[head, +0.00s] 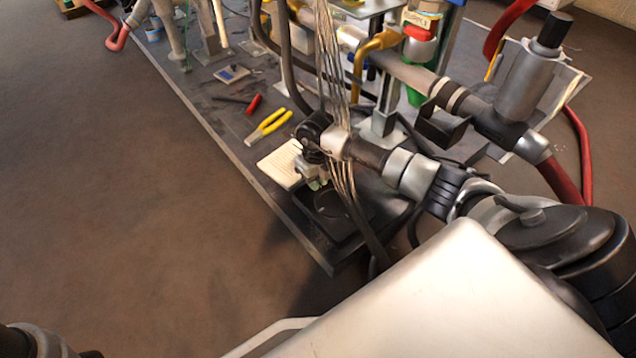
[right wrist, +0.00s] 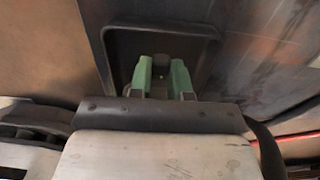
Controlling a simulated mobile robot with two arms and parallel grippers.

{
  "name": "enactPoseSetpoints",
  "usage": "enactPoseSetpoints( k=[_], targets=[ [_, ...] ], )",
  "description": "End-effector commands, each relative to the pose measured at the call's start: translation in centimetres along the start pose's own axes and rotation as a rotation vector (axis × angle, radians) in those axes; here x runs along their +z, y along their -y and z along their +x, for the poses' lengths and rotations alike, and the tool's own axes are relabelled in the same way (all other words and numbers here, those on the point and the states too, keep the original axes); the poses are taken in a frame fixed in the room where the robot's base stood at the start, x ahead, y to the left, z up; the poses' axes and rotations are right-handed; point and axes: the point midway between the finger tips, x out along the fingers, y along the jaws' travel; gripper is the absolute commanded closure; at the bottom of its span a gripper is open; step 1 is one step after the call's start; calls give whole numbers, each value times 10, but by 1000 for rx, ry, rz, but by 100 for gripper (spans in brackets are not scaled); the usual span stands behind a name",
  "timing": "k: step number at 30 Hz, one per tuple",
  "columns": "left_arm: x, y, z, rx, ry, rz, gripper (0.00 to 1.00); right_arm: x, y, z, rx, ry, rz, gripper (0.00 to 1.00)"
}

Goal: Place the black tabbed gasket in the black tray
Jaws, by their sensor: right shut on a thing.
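The black tray (head: 316,222) lies near the front corner of the dark table, and its raised rim (right wrist: 112,50) surrounds the fingertips in the right wrist view. My right gripper (head: 317,184) points down over the tray. Its green fingertips (right wrist: 161,80) are shut on a small dark piece between them, the black tabbed gasket (right wrist: 161,61). A dark round outline, likely the gasket (head: 328,204), shows just below the fingers within the tray. I cannot tell whether it touches the tray floor. My left gripper is out of view.
A cream notepad (head: 279,164) lies beside the tray. Yellow-handled pliers (head: 269,125) and a red-handled tool (head: 254,104) lie farther back. Pipes and a stand (head: 384,115) rise behind the gripper. The brown floor (head: 130,220) is clear at left.

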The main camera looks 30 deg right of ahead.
Motion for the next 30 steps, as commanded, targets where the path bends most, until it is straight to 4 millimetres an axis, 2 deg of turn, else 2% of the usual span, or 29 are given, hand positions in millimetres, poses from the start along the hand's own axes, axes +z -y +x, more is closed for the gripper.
enactPoseSetpoints(
  k=[5, 12, 25, 26, 30],
  targets=[
    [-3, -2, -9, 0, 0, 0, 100, 0, 3, 10, 0, 0, 0, 100],
    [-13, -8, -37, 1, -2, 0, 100, 0, 3, 41, 1, 0, 0, 100],
    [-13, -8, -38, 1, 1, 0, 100, 0, 3, 44, 0, 0, 0, 100],
    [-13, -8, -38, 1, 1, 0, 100, 0, 3, 43, 0, 1, 0, 79],
    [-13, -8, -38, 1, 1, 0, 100, 0, 3, 43, 0, 0, 0, 57]
  ],
)
